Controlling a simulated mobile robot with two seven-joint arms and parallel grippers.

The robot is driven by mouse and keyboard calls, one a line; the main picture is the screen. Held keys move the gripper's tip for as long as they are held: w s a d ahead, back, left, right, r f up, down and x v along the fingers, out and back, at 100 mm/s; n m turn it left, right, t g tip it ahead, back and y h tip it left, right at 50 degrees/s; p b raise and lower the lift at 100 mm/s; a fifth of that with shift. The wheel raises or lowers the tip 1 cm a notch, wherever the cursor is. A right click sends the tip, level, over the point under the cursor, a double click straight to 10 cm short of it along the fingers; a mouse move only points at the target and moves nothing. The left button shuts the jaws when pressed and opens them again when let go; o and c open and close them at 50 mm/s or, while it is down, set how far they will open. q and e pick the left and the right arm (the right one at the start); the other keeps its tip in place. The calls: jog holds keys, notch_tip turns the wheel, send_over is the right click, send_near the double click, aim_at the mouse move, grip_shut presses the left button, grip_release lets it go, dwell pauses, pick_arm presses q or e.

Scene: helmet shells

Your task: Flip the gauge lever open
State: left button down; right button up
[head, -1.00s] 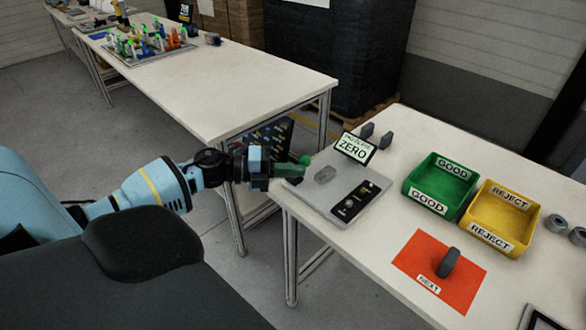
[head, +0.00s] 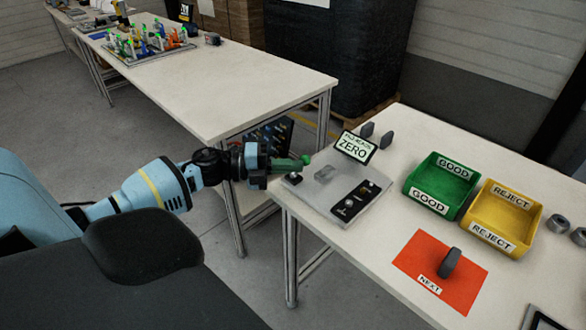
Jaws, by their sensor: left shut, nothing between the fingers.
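The gauge (head: 352,215) is a flat grey plate near the left corner of the right-hand table, with a black panel of buttons and a tilted sign (head: 355,147) reading ZERO at its back. A small grey block (head: 326,173) sits on its plate. I cannot clearly make out the lever; a small dark-based knob (head: 293,178) shows at the gauge's left edge. My left gripper (head: 305,160) is shut and empty, its green fingers pointing right, just above the gauge's left back edge. Whether it touches anything is not clear. My right gripper is out of view.
A green GOOD bin (head: 411,191) and a yellow REJECT bin (head: 474,221) stand to the right. A grey part (head: 449,262) stands on the orange NEXT mat (head: 408,257). Grey rings (head: 557,224) lie at the far right. Another table (head: 240,85) is behind.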

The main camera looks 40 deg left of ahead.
pick_arm(q)
jog(key=shift+a+n+b, duration=0.35)
jog(key=shift+a+n, duration=0.05)
jog(key=a+n+t+h+b, duration=0.1)
jog(key=a+n+t+b, duration=0.3)
jog(key=a+n+t, duration=0.2)
jog(key=n, duration=0.2)
jog(key=shift+w+n+t+b, duration=0.25)
jog(key=shift+n+t+b, duration=0.05)
jog(key=shift+n, duration=0.1)
jog(key=shift+s, duration=0.1)
